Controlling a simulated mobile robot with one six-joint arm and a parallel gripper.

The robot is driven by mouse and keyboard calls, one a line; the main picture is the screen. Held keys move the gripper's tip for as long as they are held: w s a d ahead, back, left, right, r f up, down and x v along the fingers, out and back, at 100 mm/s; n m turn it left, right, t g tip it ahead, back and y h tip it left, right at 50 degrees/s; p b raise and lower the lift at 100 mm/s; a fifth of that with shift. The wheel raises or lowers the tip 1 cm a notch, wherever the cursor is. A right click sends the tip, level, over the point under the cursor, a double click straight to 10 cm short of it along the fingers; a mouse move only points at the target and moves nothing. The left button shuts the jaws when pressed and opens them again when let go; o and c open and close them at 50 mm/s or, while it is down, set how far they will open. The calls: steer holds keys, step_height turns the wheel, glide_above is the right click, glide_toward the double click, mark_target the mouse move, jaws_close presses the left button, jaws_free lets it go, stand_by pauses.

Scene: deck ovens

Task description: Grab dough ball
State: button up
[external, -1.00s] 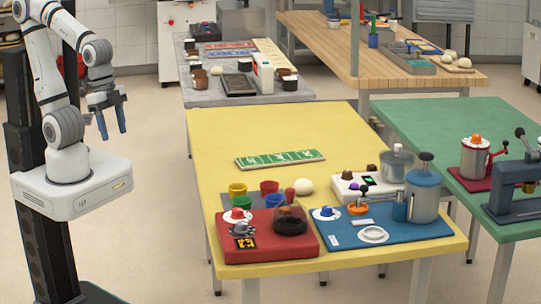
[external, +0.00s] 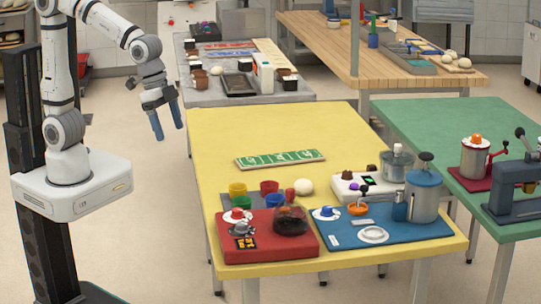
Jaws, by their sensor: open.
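A cream-white dough ball (external: 304,187) sits on the yellow table (external: 350,125), just behind the red and blue boards and right of the small coloured cups. More pale dough balls (external: 450,56) lie on a board at the back right, on the wooden table. My gripper (external: 168,122) is open and empty, its two blue fingers pointing down. It hangs in the air left of the yellow table's far left corner, well away from the dough ball on that table.
A green and white strip (external: 280,159) lies mid-table. Coloured cups (external: 238,190), a red board (external: 270,248), a blue board (external: 380,240) and a tall blue-grey canister (external: 424,195) crowd the front. The back half of the yellow table is clear.

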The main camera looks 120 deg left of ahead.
steer(key=w+a+f+n, duration=0.1)
steer(key=w+a+f, duration=0.1)
steer(key=w+a, duration=0.5)
steer(key=n+y, duration=0.2)
steer(key=n, duration=0.2)
glide_above(301, 180)
steer(key=s+d, duration=0.2)
step_height(301, 180, down, 12)
steer(key=shift+t, duration=0.3)
steer(key=x, duration=0.7)
steer(key=shift+s+a+f+p, duration=0.15)
steer(key=shift+f+p, duration=0.1)
steer(key=shift+p, duration=0.05)
steer(key=c, duration=1.1)
